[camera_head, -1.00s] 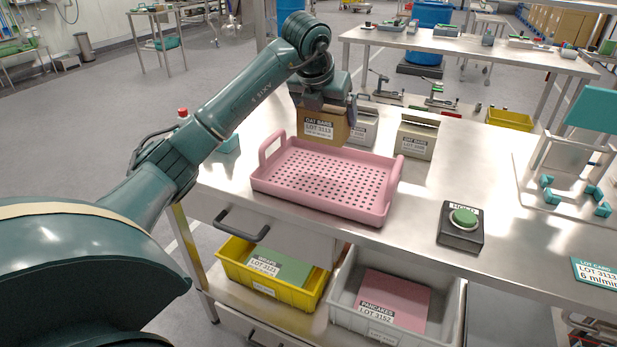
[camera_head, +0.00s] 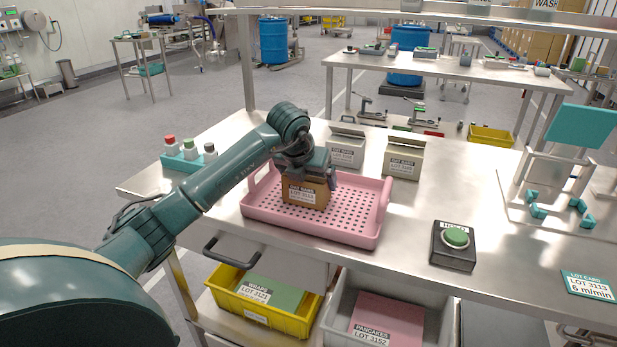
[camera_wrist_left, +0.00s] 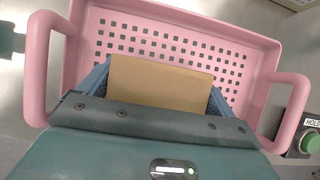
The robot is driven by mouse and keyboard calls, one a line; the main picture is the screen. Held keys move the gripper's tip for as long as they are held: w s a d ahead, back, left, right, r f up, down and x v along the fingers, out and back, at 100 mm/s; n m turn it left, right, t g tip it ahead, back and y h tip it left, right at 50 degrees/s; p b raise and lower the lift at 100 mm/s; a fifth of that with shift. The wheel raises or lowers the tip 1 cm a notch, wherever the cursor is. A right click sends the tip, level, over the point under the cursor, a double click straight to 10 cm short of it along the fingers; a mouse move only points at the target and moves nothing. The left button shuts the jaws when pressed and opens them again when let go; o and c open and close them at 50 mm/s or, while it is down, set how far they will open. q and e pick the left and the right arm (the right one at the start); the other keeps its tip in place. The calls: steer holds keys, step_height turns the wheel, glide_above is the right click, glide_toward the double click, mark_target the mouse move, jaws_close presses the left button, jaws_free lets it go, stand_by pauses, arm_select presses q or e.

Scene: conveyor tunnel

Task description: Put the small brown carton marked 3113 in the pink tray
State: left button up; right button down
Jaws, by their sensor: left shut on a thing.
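The small brown carton (camera_head: 306,194) carries a white label that reads LOT 3113. It is upright inside the outline of the pink tray (camera_head: 350,235), toward its left-middle. My left gripper (camera_head: 307,178) is shut on the carton from above. In the left wrist view the carton (camera_wrist_left: 160,84) is between the two fingers of my gripper (camera_wrist_left: 160,90), with the perforated floor of the tray (camera_wrist_left: 288,100) around it. I cannot tell whether the carton's base touches the tray floor. My right gripper is not in view.
Two beige cartons (camera_head: 346,148) (camera_head: 404,160) stand behind the tray. A black box with a green HOLD button (camera_head: 455,240) is at its right. A teal rack with small bottles (camera_head: 188,158) is at the left. A yellow bin (camera_head: 262,318) is below.

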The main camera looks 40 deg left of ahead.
arm_select(q)
steer(key=shift+f, duration=0.1)
steer(key=o, duration=1.1)
steer(key=shift+r, duration=0.35)
steer(key=v, duration=1.1)
steer(key=shift+s+r, duration=0.3)
